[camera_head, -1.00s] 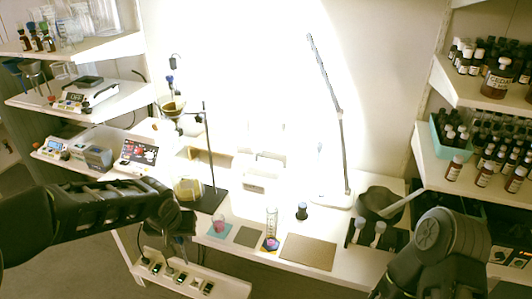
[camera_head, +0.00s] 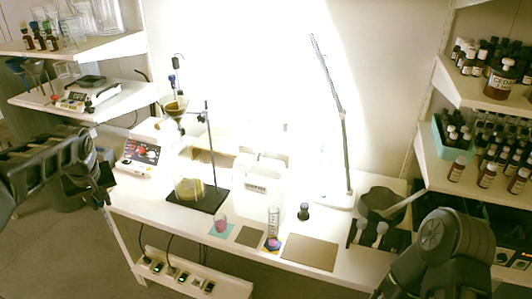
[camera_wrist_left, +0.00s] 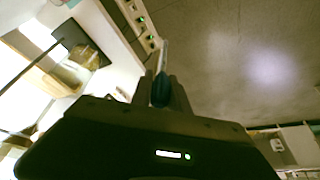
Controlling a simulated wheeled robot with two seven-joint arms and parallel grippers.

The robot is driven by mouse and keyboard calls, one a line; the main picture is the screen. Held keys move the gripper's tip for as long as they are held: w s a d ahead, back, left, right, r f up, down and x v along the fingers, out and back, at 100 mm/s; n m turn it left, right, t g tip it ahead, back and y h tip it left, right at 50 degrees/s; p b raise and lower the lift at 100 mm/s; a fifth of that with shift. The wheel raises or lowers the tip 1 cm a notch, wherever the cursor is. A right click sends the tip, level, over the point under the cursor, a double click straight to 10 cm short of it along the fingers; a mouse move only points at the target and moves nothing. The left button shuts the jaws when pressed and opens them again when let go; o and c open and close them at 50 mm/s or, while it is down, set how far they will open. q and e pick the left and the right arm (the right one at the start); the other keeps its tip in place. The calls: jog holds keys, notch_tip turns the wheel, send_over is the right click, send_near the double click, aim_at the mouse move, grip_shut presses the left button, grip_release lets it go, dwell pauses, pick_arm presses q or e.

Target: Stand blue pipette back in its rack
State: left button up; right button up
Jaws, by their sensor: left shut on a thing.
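My left gripper (camera_head: 103,193) is at the left of the head view, beyond the table's left end and apart from it. In the left wrist view it is shut on the blue pipette (camera_wrist_left: 160,88), which has a dark blue bulb and a thin pale stem pointing away from the wrist. The pipette is too small or hidden to make out in the head view at the gripper. No rack can be identified for certain. My right gripper is not in view; only my right arm shows at the lower right.
A retort stand with a funnel (camera_head: 173,107) and a beaker of yellow liquid (camera_head: 189,188) stand on the table's left part. A red-knobbed device (camera_head: 142,152) is close to my left gripper. Left shelves carry a scale (camera_head: 83,95). A power strip (camera_head: 180,277) hangs below the table front.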

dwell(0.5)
pick_arm(q)
jog(key=s+d+f+m, duration=0.1)
jog(key=d+f+m, duration=0.1)
jog(key=d, duration=0.6)
jog(key=s+d+f+m+h, duration=0.1)
jog(key=d+f, duration=0.3)
jog(key=d, duration=0.4)
jog(key=s+d+f+m+t+h, duration=0.1)
jog(key=s+d+f+m, duration=0.1)
jog(key=d, duration=0.6)
jog(key=shift+s+f+m, duration=0.4)
jog(key=shift+f+m, duration=0.2)
jog(key=shift+m, duration=0.3)
